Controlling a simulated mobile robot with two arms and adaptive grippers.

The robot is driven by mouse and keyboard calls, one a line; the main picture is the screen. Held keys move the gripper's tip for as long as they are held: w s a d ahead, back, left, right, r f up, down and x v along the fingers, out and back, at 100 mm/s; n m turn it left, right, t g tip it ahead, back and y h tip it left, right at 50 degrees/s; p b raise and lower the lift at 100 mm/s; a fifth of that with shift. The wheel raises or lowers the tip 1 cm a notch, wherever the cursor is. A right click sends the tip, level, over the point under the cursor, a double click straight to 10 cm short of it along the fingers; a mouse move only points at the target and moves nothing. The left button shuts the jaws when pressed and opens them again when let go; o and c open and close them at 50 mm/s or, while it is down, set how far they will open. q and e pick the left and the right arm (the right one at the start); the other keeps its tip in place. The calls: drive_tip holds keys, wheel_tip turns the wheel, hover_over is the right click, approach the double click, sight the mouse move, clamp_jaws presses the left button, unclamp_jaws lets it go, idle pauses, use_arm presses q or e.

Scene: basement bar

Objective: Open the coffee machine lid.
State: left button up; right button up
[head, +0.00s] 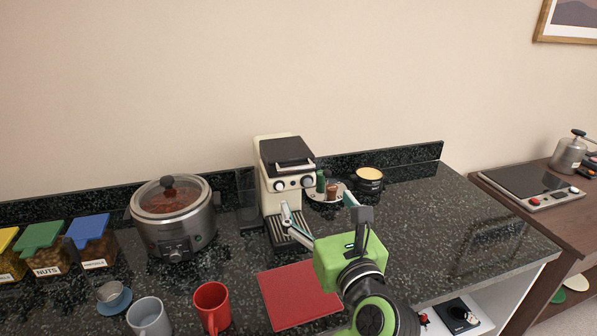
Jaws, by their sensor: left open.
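The cream coffee machine (265,193) stands on the dark speckled counter against the back wall. Its black lid (287,152) lies on top and looks closed. Two round knobs are on its front, above a dark drip tray. My left gripper (318,206) is in front of the machine and a little to its right, below the level of the lid. Its two fingers are spread wide and hold nothing. The left finger overlaps the machine's lower front in the picture; I cannot tell whether it touches. My right gripper is not in view.
A slow cooker (174,216) stands left of the machine. A plate (325,193) with small bottles and a black pot (369,181) are to the right. A red mat (296,294), a red mug (211,307) and a grey mug (149,318) are in front. The counter's right side is clear.

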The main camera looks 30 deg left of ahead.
sight(297, 169)
use_arm(q)
drive_tip(key=p+x, duration=0.4)
drive_tip(key=x, duration=0.9)
drive_tip(key=shift+s+p, duration=0.15)
drive_tip(key=shift+p, duration=0.15)
drive_tip(key=shift+w+a, duration=0.3)
drive_tip(key=shift+a, duration=0.05)
drive_tip(key=shift+f, duration=0.1)
drive_tip(key=c, duration=1.6)
